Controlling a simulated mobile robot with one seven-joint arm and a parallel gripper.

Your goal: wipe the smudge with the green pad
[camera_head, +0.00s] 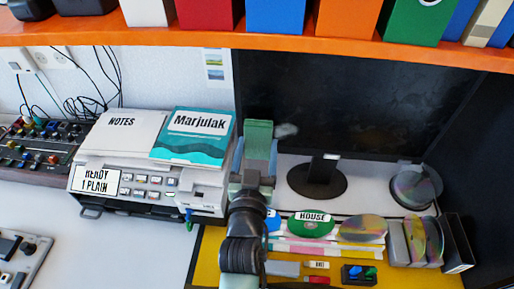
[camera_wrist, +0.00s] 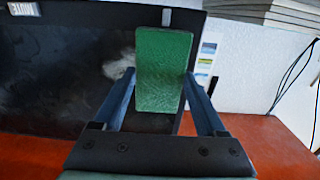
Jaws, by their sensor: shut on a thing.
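The green pad (camera_head: 258,134) is held upright in front of the dark monitor screen (camera_head: 340,95). My gripper (camera_head: 255,160) is shut on it, with one finger at each side. In the wrist view the pad (camera_wrist: 163,68) stands between the fingers of my gripper (camera_wrist: 160,88). The smudge, a pale grey patch (camera_head: 286,130), is on the lower left of the screen, just right of the pad in the head view. In the wrist view the smudge (camera_wrist: 120,66) is just left of the pad, partly hidden by it. I cannot tell whether the pad touches the screen.
An orange shelf (camera_head: 120,32) with several coloured boxes runs above the monitor. A printer (camera_head: 145,190) bearing papers and a teal booklet (camera_head: 195,140) stands left of my arm. Discs (camera_head: 311,223) and cases stand below the screen, and a disc spindle (camera_head: 415,188) at right.

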